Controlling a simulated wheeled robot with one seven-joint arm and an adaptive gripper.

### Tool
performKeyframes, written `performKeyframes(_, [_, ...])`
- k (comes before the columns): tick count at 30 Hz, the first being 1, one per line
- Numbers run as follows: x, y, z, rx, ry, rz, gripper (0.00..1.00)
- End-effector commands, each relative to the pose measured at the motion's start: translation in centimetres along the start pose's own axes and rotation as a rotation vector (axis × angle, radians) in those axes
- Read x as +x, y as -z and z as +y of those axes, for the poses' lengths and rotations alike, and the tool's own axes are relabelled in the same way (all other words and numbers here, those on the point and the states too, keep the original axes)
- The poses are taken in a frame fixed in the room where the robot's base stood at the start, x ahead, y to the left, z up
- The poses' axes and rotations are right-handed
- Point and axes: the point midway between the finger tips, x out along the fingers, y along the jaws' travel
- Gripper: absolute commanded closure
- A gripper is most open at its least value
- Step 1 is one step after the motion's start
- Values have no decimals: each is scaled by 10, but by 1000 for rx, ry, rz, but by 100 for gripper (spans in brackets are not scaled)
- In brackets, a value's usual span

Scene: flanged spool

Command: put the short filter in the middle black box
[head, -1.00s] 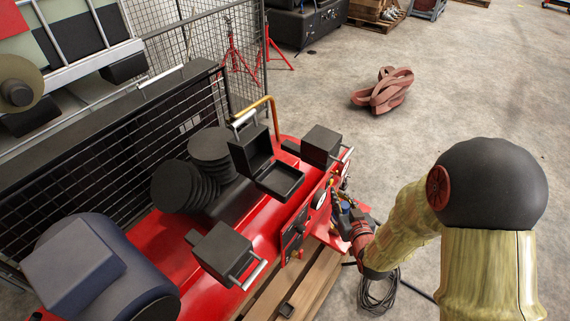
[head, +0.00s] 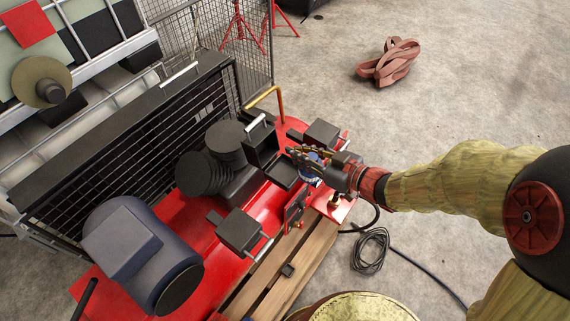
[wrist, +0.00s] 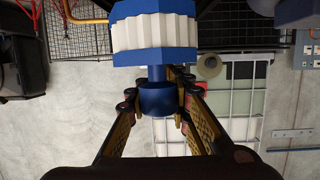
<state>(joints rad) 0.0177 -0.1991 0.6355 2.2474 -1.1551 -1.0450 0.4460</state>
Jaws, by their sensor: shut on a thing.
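The short filter, a white pleated body (wrist: 152,34) between blue caps with a blue stem, is in my gripper. In the head view only a small blue and white part of the filter (head: 311,168) shows behind the fingers. My gripper (head: 300,158) is shut on it, also seen in the wrist view (wrist: 157,100) with its fingers around the blue stem. The middle black box is open with its lid raised, and its open tray (head: 282,174) lies just left of my gripper. My fingers partly hide the tray's right side.
A closed black box (head: 240,231) with a handle is at the near left, and another black box (head: 322,132) is behind my gripper. The boxes stand on a red machine (head: 190,225) with a blue motor (head: 140,255). A bent brass pipe (head: 268,100) rises behind the middle box.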

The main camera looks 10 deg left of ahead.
Motion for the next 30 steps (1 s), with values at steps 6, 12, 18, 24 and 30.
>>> performKeyframes(6, [-12, 4, -48, -49, 166, -3, 100])
performKeyframes(12, [-2, -5, -54, -62, 208, -2, 100])
performKeyframes(18, [39, -12, -34, -61, 208, -3, 100])
performKeyframes(24, [81, -22, -13, -59, 207, -4, 100])
performKeyframes(30, [111, -45, 0, -61, 206, -3, 100])
